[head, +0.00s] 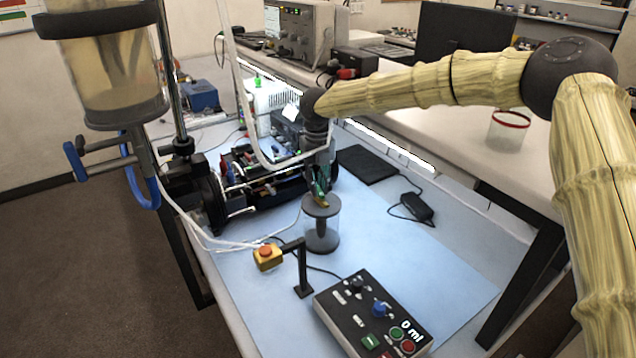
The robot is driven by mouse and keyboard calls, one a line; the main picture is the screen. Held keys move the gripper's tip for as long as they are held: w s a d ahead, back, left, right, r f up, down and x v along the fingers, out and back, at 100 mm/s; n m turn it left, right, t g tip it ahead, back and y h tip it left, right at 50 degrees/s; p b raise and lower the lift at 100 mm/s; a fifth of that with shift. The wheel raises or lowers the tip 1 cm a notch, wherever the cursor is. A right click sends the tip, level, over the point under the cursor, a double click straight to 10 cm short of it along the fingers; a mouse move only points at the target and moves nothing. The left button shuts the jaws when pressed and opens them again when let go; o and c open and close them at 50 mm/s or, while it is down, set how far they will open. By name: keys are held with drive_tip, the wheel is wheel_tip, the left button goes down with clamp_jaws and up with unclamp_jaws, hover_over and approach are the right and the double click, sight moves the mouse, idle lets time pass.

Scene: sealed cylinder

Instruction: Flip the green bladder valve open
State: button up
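My gripper (320,186) is in the middle of the head view, pointing down just above the dark lid of a clear cylinder (321,236). Green and brownish parts show at its tip. I cannot tell whether these are its fingers or something between them, or whether it touches the lid. A vessel of yellowish liquid (108,75) hangs at upper left, with blue handles or tubing (140,180) below it, well apart from my gripper. I cannot make out a green bladder valve for sure; a small green piece (257,80) sits atop a white device.
A control box (372,318) reading "0 ml" lies at the front of the blue-covered table. A yellow box with a red button (267,256) is at its left. A dark machine (265,180) stands behind.

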drive_tip(key=shift+s+r, duration=0.15)
drive_tip(key=shift+r, duration=0.15)
clamp_jaws()
drive_tip(key=shift+d, duration=0.1)
drive_tip(key=shift+r, duration=0.1)
drive_tip(key=shift+s+a+n+p, duration=0.1)
drive_tip(key=shift+a+n+p, duration=0.1)
drive_tip(key=shift+n+p, duration=0.45)
drive_tip(key=shift+a+n+p, duration=0.15)
drive_tip(key=shift+n+p, duration=0.25)
drive_tip(key=shift+n, duration=0.45)
drive_tip(key=shift+o, duration=2.2)
unclamp_jaws()
drive_tip(key=shift+o, duration=1.3)
drive_tip(key=shift+s+d, duration=0.1)
